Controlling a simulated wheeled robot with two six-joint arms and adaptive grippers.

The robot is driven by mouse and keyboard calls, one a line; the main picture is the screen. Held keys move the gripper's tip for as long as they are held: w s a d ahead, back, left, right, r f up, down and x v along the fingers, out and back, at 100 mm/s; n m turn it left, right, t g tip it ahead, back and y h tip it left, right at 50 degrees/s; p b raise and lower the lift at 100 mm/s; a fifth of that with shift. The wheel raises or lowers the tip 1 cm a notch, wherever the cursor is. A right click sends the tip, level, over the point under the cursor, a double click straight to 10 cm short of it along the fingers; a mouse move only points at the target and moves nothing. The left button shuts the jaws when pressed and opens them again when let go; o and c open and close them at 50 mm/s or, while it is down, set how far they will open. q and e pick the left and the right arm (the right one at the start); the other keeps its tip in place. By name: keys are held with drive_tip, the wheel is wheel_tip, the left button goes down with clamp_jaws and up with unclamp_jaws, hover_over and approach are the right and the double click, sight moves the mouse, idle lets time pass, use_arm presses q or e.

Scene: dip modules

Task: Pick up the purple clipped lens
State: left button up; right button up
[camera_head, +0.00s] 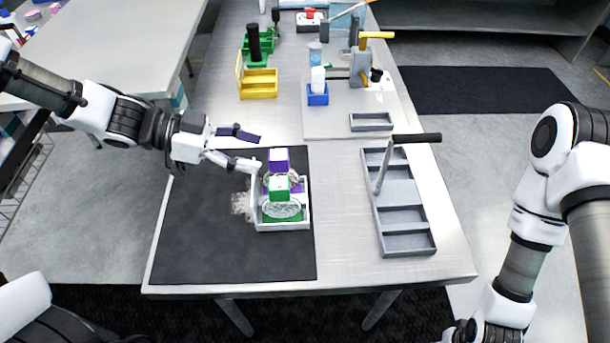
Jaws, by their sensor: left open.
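The purple clipped lens (279,160) stands in the back part of a small white tray (304,222) on the dark mat. A green clipped lens (279,186) stands just in front of it and partly hides its lens. My left gripper (257,152) is open and empty, close to the left of the purple clip. Its fingers point right towards the clip, and I cannot tell if the lower fingertip touches it. My right arm shows at the right edge, but its gripper is not visible.
A grey compartment tray (408,214) with a black-handled upright lies right of the mat. A yellow bin (259,86), a green holder (267,45) and a blue holder (318,98) stand farther back. The dark mat (205,245) is clear at the front left.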

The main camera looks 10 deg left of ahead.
sight(279, 154)
use_arm(q)
drive_tip(key=shift+w+d+f, duration=0.1)
drive_tip(key=shift+w+f, duration=0.05)
drive_tip(key=shift+f, duration=0.45)
drive_tip(key=x, duration=0.3)
drive_tip(key=r+b+x, duration=0.1)
drive_tip(key=x, duration=0.1)
drive_tip(key=shift+w+d+f, duration=0.15)
drive_tip(key=shift+d, duration=0.25)
drive_tip(key=shift+a, duration=0.3)
drive_tip(key=shift+c, duration=0.7)
drive_tip(key=shift+d, duration=0.15)
clamp_jaws()
